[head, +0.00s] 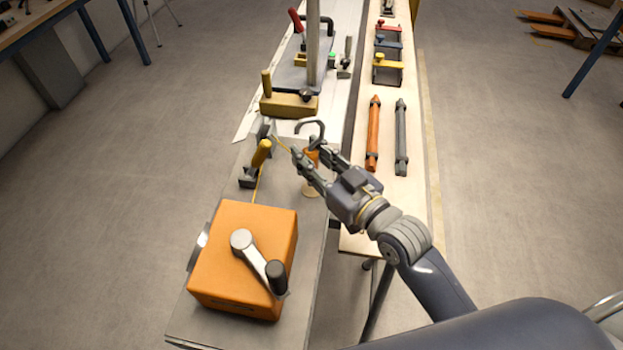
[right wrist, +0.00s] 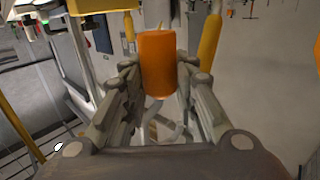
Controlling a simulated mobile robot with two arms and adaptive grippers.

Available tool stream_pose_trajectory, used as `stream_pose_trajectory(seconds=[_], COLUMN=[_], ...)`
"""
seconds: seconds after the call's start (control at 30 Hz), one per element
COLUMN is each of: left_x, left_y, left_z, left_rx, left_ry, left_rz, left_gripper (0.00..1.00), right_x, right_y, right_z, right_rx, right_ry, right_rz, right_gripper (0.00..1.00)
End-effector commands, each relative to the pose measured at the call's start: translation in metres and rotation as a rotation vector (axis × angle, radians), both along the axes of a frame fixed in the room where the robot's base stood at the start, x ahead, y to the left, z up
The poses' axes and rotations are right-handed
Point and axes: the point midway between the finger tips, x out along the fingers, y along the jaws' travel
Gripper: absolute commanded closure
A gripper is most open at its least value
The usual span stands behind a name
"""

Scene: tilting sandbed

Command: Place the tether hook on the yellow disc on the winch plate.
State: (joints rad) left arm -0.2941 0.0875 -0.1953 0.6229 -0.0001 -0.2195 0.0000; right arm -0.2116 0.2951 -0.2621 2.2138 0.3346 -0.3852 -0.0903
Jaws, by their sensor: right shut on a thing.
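The tether hook (head: 311,131) has a grey curved top and an orange grip. My right gripper (head: 312,165) is shut on the orange grip and holds the hook upright, apparently above the winch plate. In the right wrist view the orange grip (right wrist: 157,62) stands between the two fingers. A pale yellow disc (head: 311,190) lies on the grey winch plate (head: 308,262), just below the gripper in the picture and partly covered by a finger. A yellow tether runs from the hook's side toward the left. My left gripper is not in view.
An orange winch box (head: 235,250) with a grey crank fills the plate's near part. A yellow-handled lever (head: 260,153) stands left of the hook. A yellow block (head: 289,106) lies beyond. Orange (head: 373,135) and grey (head: 401,138) bars lie on the right-hand board.

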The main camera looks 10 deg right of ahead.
Motion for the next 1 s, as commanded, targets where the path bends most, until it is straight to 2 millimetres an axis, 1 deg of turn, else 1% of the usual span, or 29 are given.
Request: stream_pose_trajectory(seconds=[0.03, 0.23, 0.33, 0.43, 0.6, 0.73, 0.9, 0.93, 1.0], left_x=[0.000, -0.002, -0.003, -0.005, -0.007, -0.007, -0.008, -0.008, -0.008], left_y=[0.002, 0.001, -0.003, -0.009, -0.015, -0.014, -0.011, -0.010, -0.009], left_z=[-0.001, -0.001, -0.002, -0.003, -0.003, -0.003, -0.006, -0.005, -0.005], left_rx=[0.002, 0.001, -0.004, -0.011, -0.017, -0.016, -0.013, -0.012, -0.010], left_ry=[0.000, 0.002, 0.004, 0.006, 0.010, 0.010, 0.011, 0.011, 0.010], left_rz=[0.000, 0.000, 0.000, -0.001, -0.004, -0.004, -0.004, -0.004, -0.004], left_gripper=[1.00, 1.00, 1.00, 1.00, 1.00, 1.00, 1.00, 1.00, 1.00], right_x=[0.000, 0.000, 0.000, 0.000, 0.000, 0.000, 0.000, 0.000, 0.000], right_y=[0.000, 0.000, -0.001, -0.001, -0.001, -0.001, -0.001, -0.001, -0.001], right_z=[-0.009, -0.028, -0.044, -0.054, -0.056, -0.056, -0.062, -0.062, -0.061], right_rx=[-0.001, -0.001, -0.001, -0.001, 0.000, 0.000, 0.000, -0.001, -0.001], right_ry=[0.000, -0.001, 0.000, -0.003, -0.005, -0.005, -0.005, -0.004, -0.004], right_rz=[-0.001, -0.001, -0.002, -0.002, -0.002, -0.002, -0.002, -0.002, -0.002], right_gripper=[0.93, 0.93, 0.93, 0.93, 0.93, 0.93, 0.93, 0.69, 0.53])
